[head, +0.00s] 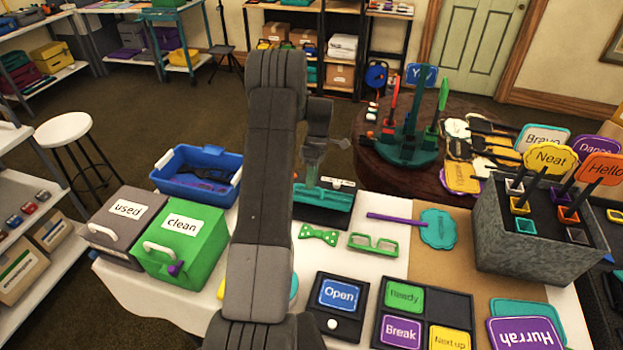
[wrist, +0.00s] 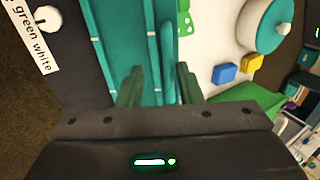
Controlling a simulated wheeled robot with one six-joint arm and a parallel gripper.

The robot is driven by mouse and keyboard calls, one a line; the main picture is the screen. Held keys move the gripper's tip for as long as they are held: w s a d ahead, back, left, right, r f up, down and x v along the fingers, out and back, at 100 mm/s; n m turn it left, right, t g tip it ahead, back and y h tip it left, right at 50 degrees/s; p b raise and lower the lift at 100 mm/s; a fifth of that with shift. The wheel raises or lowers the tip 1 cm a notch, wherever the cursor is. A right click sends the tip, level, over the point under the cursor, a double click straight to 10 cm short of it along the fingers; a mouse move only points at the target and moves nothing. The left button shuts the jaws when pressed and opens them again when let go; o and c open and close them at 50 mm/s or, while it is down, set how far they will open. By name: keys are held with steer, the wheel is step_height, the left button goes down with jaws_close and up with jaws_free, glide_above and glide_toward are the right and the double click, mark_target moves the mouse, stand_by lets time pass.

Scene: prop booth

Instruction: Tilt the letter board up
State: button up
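The letter board (head: 328,201) looks like a teal panel on a dark base near the back edge of the white table. In the wrist view its teal face (wrist: 122,45) fills the upper left, beside a dark border with a white knob and a "green white" label. My gripper (head: 311,178) points down over the board in the head view. In the wrist view its two green fingers (wrist: 159,88) are apart, with a raised teal edge of the board (wrist: 166,50) between them or just beyond. I cannot tell whether they touch it.
A blue tub (head: 198,156) and a green "clean" box (head: 180,243) stand left. A teal rack (head: 408,152) stands behind right, and a grey sign holder (head: 530,246) stands right.

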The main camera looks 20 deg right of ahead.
steer(key=b+v, duration=0.2)
steer(key=v, duration=1.1)
steer(key=shift+w+r, duration=0.15)
steer(key=shift+r, duration=0.25)
steer(key=shift+f, duration=0.1)
steer(key=p+x, duration=0.2)
steer(key=x, duration=1.1)
steer(key=shift+a+f, duration=0.1)
steer(key=shift+f, duration=0.15)
steer(key=shift+s, duration=0.2)
